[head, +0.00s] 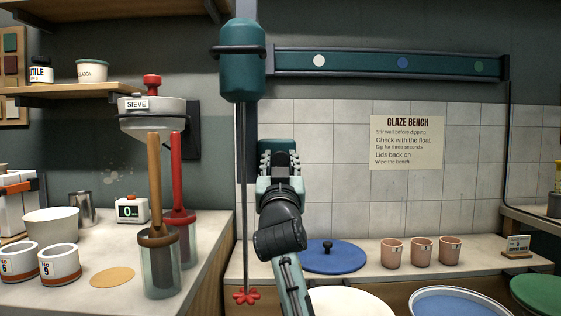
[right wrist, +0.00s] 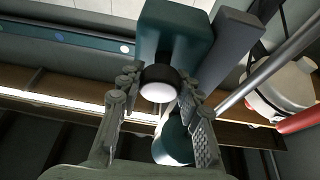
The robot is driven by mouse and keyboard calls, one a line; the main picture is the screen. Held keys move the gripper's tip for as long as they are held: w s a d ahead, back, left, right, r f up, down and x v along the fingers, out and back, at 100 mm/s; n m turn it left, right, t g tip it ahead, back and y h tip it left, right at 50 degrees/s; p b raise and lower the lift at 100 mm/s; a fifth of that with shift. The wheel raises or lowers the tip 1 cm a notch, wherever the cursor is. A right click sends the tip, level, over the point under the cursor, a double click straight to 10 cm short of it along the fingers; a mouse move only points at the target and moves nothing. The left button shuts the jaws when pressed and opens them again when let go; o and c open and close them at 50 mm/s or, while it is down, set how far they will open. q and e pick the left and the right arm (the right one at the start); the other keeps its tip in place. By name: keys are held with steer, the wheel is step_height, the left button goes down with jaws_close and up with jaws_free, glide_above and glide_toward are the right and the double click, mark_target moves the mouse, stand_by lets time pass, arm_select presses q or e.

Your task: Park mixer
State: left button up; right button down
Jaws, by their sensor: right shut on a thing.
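The mixer (head: 242,62) has a teal motor body, a long thin shaft and a red impeller (head: 246,296). It hangs upright near the left end of the teal wall rail (head: 390,64), which bears white, blue and green dots. My right gripper (head: 279,162) is beside the shaft, in front of a teal block (head: 278,145). In the right wrist view, its fingers (right wrist: 160,105) are shut around a black knob with a white end (right wrist: 158,82) on the teal block (right wrist: 175,30). The gripper partly hides the block in the head view. My left gripper is out of view.
White (head: 345,303), blue (head: 455,303) and green (head: 540,292) round surfaces stand at the front right. A blue lid (head: 335,258) and pink cups (head: 422,250) are on the back ledge. Left of the shaft are the sieve (head: 153,112) and glass cylinders (head: 161,270).

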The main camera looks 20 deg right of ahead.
steer(key=c, duration=1)
jaws_free()
steer(key=shift+w+a, duration=0.1)
steer(key=shift+a, duration=0.2)
steer(key=v, duration=0.7)
steer(key=shift+s+f, duration=0.1)
steer(key=shift+s, duration=0.2)
